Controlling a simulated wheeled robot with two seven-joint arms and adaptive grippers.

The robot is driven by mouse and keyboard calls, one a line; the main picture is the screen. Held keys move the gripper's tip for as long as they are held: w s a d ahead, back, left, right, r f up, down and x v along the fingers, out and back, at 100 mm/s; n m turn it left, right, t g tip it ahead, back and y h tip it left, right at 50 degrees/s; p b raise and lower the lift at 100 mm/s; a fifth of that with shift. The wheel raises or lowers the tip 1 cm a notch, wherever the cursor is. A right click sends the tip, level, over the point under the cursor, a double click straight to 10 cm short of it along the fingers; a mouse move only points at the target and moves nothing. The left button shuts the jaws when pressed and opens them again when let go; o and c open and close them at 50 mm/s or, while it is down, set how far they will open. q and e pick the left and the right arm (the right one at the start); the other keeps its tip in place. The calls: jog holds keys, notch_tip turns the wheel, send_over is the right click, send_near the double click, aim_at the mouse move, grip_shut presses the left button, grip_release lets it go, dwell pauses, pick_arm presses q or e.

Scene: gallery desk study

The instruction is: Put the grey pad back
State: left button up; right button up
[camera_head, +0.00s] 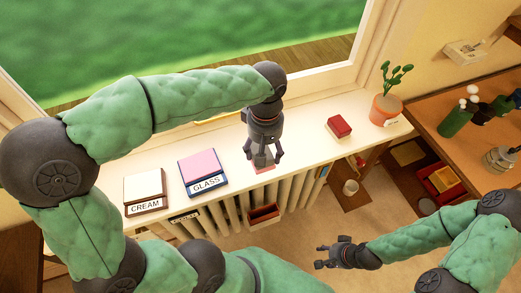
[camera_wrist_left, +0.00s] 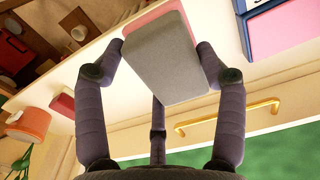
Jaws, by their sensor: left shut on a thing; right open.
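The grey pad (camera_wrist_left: 160,62) is between the fingers of my left gripper (camera_wrist_left: 160,70), which is shut on it. A pink surface (camera_wrist_left: 152,14) shows along the pad's far edge; I cannot tell whether they touch. In the head view my left gripper (camera_head: 264,157) points down low over the sill, with a pink-red piece (camera_head: 264,168) below its fingers. The pad itself is mostly hidden there. My right gripper (camera_head: 322,257) is open and empty, in front of the sill above the floor.
On the sill (camera_head: 304,128) stand a holder labelled CREAM (camera_head: 146,206) with a cream pad, a blue holder labelled GLASS (camera_head: 208,184) with a pink pad, a red block (camera_head: 339,126) and a potted plant (camera_head: 386,107). A radiator (camera_head: 298,200) is below. A wooden desk (camera_head: 440,118) is right.

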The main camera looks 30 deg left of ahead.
pick_arm(q)
jog(key=w+a+f, duration=0.1)
jog(key=f, duration=0.1)
jog(key=w+a+f+b, duration=0.1)
jog(key=w+f, duration=0.1)
jog(key=w+a+f+b, duration=0.1)
jog(key=w+f, duration=0.1)
jog(key=shift+a, duration=0.3)
jog(key=shift+w+a+f, duration=0.2)
jog(key=shift+w+f, duration=0.05)
jog(key=shift+f, duration=0.1)
jog(key=shift+w+f+b, duration=0.1)
jog(key=shift+f+b, duration=0.65)
jog(key=shift+f, duration=0.8)
jog(key=shift+f, duration=0.1)
jog(key=o, duration=1)
jog(key=shift+r+p, duration=1.9)
jog(key=shift+r, duration=4.2)
